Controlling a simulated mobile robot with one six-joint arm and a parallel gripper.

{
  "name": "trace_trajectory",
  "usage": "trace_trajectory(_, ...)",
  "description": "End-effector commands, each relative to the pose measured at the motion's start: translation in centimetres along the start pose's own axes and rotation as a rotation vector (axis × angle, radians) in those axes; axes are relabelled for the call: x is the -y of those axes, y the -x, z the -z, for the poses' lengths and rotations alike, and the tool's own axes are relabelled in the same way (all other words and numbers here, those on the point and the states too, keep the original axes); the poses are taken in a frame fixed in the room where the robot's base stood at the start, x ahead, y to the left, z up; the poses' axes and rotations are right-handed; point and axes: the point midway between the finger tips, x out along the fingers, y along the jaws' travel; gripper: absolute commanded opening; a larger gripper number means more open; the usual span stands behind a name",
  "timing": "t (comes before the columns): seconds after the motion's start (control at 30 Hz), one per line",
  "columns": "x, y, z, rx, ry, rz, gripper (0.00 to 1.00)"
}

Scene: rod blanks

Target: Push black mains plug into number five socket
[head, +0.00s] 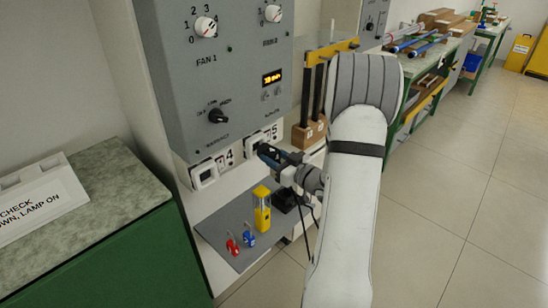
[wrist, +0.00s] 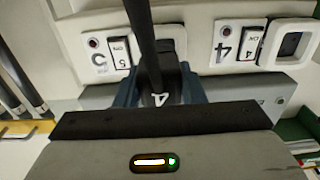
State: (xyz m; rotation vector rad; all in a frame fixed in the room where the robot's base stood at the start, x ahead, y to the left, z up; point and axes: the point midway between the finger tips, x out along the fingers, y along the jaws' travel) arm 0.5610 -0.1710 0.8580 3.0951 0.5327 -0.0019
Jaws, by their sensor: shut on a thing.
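My gripper (wrist: 165,97) is shut on the black mains plug (wrist: 158,82), its blue fingers on either side. The plug carries a white mark, and its thick black cable runs up the wrist view. The number five socket (wrist: 180,38) lies right behind the plug, which hides much of its face. I cannot tell whether the pins are in it. Beside it are a rocker switch (wrist: 121,53) and a printed 5. In the head view my gripper (head: 266,152) is at the number five socket (head: 254,141), and the plug is mostly hidden by the fingers.
The number four socket (head: 205,173) is to the left, below the grey control panel (head: 240,75). A grey shelf mat (head: 215,228) below holds a yellow device (head: 262,210), red (head: 233,247) and blue (head: 249,239) padlocks and a black block (head: 284,201). A brown block (head: 305,135) stands to the right.

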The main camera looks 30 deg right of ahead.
Motion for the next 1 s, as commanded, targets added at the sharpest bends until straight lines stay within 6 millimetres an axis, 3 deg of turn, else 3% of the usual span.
trace_trajectory(1.0,0.0,-1.3,0.0,-0.001,0.001,0.001,0.09)
